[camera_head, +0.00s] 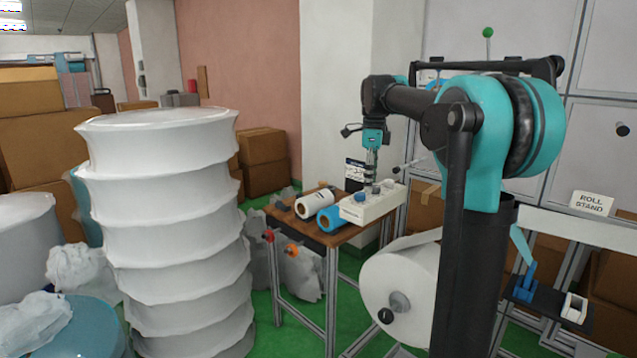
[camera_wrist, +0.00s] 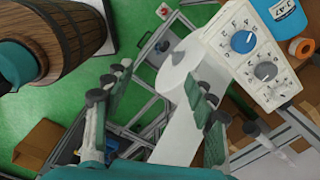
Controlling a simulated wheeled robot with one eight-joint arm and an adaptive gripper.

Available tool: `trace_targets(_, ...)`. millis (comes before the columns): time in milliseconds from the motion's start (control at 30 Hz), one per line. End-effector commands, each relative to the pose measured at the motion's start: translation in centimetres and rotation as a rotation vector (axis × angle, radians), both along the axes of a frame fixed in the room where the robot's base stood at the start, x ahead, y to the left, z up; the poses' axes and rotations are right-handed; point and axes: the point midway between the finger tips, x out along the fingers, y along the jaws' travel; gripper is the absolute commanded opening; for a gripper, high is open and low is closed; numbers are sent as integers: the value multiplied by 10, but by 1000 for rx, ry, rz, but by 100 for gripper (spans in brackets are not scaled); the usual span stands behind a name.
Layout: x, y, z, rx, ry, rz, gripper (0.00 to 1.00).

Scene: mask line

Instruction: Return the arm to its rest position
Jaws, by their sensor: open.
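My arm shows in the head view, teal and black, reaching forward from the right and bent over toward a small table. My gripper (camera_head: 372,168) points down there, over the white control box with knobs (camera_head: 372,205). Whether it touches the box is not clear in that view. In the wrist view my gripper (camera_wrist: 158,95) has its fingers spread wide, with nothing held between them. A white roll (camera_wrist: 178,75) shows behind the gap, and the control box (camera_wrist: 235,45) is to the upper right.
The small wooden table (camera_head: 335,236) also carries a white roll (camera_head: 315,204) and a blue roll (camera_head: 329,219). A tall white stack (camera_head: 170,200) stands at left. A large white roll (camera_head: 400,275) hangs beside my arm, near the ROLL STAND sign (camera_head: 592,203). Green floor shows between.

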Motion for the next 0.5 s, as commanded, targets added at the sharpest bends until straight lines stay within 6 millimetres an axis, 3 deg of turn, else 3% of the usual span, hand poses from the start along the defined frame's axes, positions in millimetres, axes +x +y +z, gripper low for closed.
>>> trace_targets(267,-21,-6,-36,-7,-42,218,56)
trace_targets(500,-60,-14,-92,-34,-101,540,56)
